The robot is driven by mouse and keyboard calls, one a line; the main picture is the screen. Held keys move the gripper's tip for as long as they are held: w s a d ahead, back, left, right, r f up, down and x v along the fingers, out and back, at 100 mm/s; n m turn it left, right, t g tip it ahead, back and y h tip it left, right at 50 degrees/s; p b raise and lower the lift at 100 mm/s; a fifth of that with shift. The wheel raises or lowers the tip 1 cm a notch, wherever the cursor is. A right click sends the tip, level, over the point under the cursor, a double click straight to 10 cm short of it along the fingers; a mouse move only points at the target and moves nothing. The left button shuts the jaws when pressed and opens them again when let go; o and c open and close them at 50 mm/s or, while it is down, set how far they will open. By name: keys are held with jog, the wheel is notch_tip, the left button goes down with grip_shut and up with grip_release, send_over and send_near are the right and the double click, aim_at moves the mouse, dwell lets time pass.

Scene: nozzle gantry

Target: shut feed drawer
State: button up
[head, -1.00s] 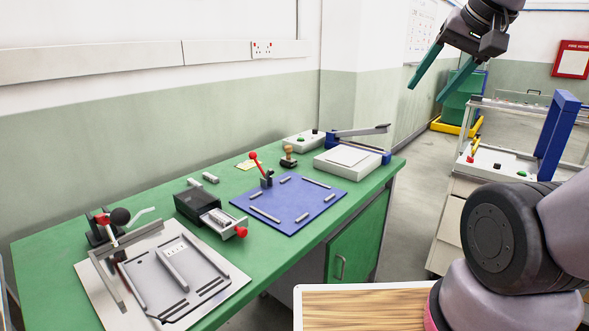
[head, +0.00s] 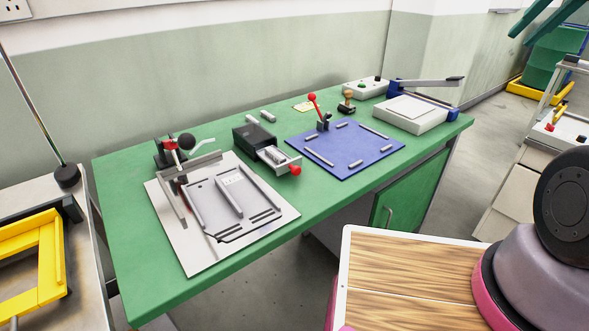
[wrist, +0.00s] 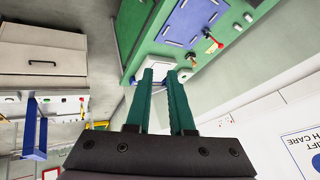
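The feed drawer (head: 278,158) sticks out of a small dark box (head: 254,138) on the green bench, pulled open towards the front right. It has a red knob (head: 295,170) on its front and grey pieces inside. My gripper (wrist: 160,72) is open and empty in the wrist view, its two teal fingers apart. I cannot make out the drawer clearly in the wrist view.
On the bench, a grey plate fixture (head: 228,205) stands left of the drawer and a blue mat (head: 345,150) with a red lever (head: 313,104) right of it. A white press (head: 412,112) is farther right. A yellow frame (head: 30,265) lies on a side table at left.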

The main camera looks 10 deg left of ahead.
jog(key=w+f+n, duration=0.1)
jog(key=w, duration=0.1)
jog(key=w+f+n+h, duration=0.1)
jog(key=w+f+n, duration=0.2)
jog(key=w, duration=0.1)
jog(key=shift+w+d+f+n+g+h, duration=0.2)
jog(key=shift+f+n+g+h, duration=0.1)
jog(key=shift+h, duration=0.1)
grip_shut()
jog(key=w+a+f+n+y, duration=0.1)
jog(key=w+a+f+n, duration=0.4)
jog(key=f+n, duration=0.15)
jog(key=w+a+f+n, duration=0.4)
jog(key=w+f+n, duration=0.1)
jog(key=f+n, duration=0.15)
jog(key=s+a+f+n+g+y, duration=0.2)
jog(key=s+a+f+n, duration=0.1)
jog(key=a+f, duration=0.4)
jog(key=s+a+f+n+g+y, duration=0.2)
jog(key=a+f+n, duration=0.3)
jog(key=a+f, duration=0.3)
jog(key=s+a+f+n+g+y, duration=0.1)
jog(key=s+a+f+n+y, duration=0.1)
jog(key=a+f, duration=0.6)
jog(key=shift+s+a+n+g, duration=0.4)
jog(key=shift+s+a+n, duration=0.4)
jog(key=shift+n, duration=0.4)
jog(key=shift+w+a, duration=1.45)
jog(key=shift+a, duration=0.05)
